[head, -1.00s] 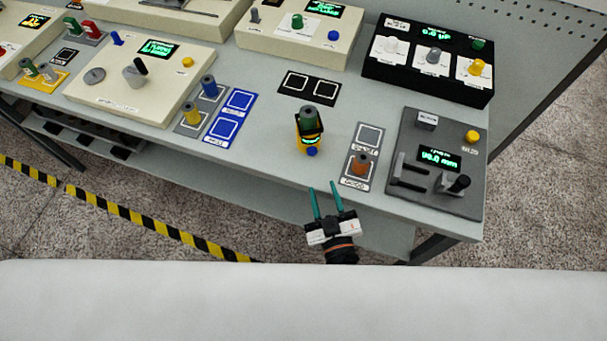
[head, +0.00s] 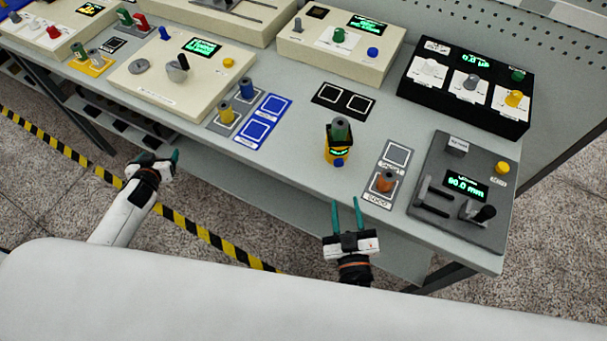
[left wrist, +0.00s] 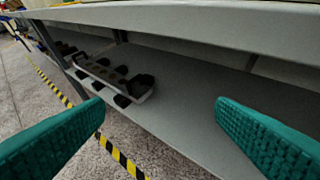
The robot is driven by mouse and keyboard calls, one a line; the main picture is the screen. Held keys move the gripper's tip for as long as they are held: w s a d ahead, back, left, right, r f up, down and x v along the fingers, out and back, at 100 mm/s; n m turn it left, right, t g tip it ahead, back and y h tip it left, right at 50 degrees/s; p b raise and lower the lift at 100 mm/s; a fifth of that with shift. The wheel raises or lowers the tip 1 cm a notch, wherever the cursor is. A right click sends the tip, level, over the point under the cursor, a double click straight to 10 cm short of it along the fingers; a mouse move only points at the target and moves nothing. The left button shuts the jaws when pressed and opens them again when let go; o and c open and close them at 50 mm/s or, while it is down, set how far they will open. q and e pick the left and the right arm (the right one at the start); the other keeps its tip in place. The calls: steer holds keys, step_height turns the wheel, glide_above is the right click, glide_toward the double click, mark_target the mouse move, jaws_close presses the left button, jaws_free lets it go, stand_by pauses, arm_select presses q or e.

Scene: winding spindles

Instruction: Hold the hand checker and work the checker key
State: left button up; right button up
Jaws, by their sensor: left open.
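The hand checker (head: 330,149) is a small yellow and black device with a lit green display, standing near the front edge of the table in the head view. A green spindle (head: 339,129) stands upright in its top. A blue key (head: 339,162) is on its front. My left gripper (head: 166,158) is open and empty in front of the table, well left of the checker. Its teal fingers are wide apart in the left wrist view (left wrist: 160,108). My right gripper (head: 346,204) is open and empty, just in front of the table edge below the checker.
A grey plate with an orange-brown spindle (head: 385,181) and a dark grey gauge box (head: 440,219) lie right of the checker. Blue and grey pads with spindles (head: 227,112) lie to its left. The left wrist view shows a lower shelf (left wrist: 190,115) with a tray (left wrist: 147,98).

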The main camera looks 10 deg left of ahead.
mark_target(330, 151)
arm_select(q)
steer(key=w+d+r+t+h, duration=0.1)
steer(key=w+d+r+t, duration=0.15)
steer(key=r, duration=0.65)
steer(key=w+d+r+t+h, duration=0.1)
steer(key=w+d+r+t, duration=0.2)
steer(key=r, duration=0.6)
steer(key=s+d+f+m+h, duration=0.1)
steer(key=d+f+m+h, duration=0.1)
steer(key=d, duration=0.5)
steer(key=s+d+f+m+h, duration=0.2)
steer(key=d+h, duration=0.1)
steer(key=d, duration=0.5)
steer(key=s+d+f+m+g+h, duration=0.1)
steer(key=s+d+f+m+h, duration=0.1)
steer(key=d, duration=0.5)
steer(key=shift+d+f, duration=0.3)
steer(key=shift+f, duration=0.1)
steer(key=s+d+m+h, duration=0.2)
steer(key=s+d, duration=0.1)
steer(key=d, duration=0.4)
steer(key=s+d+m+h, duration=0.1)
steer(key=s+d+h, duration=0.15)
steer(key=d, duration=0.45)
steer(key=shift+g, duration=0.25)
steer(key=x, duration=1.1)
steer(key=shift+w+d+f, duration=0.2)
steer(key=shift+w+f, duration=0.15)
steer(key=shift+c, duration=0.3)
